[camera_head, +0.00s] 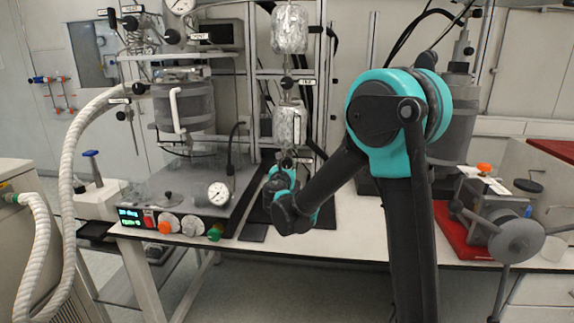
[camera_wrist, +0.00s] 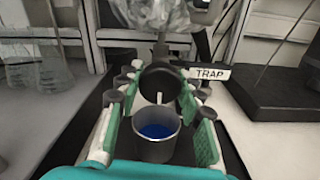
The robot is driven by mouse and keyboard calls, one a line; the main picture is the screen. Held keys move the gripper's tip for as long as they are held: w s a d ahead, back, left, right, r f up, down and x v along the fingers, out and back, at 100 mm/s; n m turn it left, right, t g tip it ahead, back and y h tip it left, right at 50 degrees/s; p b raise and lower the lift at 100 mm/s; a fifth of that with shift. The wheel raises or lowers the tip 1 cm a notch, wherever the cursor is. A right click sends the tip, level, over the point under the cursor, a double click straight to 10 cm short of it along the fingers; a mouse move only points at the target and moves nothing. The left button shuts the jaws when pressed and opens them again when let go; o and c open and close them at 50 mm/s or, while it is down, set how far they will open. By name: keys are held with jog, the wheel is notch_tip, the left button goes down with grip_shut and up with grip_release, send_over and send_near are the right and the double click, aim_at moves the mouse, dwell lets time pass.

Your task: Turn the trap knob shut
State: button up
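The trap knob (camera_wrist: 161,84) is a round black knob in the middle of the wrist view, with a white pointer line hanging straight down. A white TRAP label (camera_wrist: 210,73) sits just right of it. My gripper (camera_wrist: 160,92) is open, with one teal-and-grey finger on each side of the knob and a visible gap on both sides. A small metal cup (camera_wrist: 157,146) with a blue inside shows below the knob, between the fingers. In the head view my gripper (camera_head: 281,180) is at the foot of the foil-wrapped column (camera_head: 291,128), and the knob is hard to make out there.
A control box (camera_head: 180,200) with a gauge (camera_head: 218,194) and a reactor vessel (camera_head: 184,107) stand to the left. A red tray (camera_head: 462,232) with a pump-like device is on the right. Glass flasks (camera_wrist: 40,70) show at the wrist view's left.

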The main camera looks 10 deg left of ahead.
jog(key=c, duration=0.5)
jog(key=shift+c, duration=0.2)
jog(key=shift+m, duration=0.4)
jog(key=m, duration=0.6)
jog(key=shift+m, duration=0.4)
jog(key=m, duration=1)
jog(key=shift+m, duration=0.3)
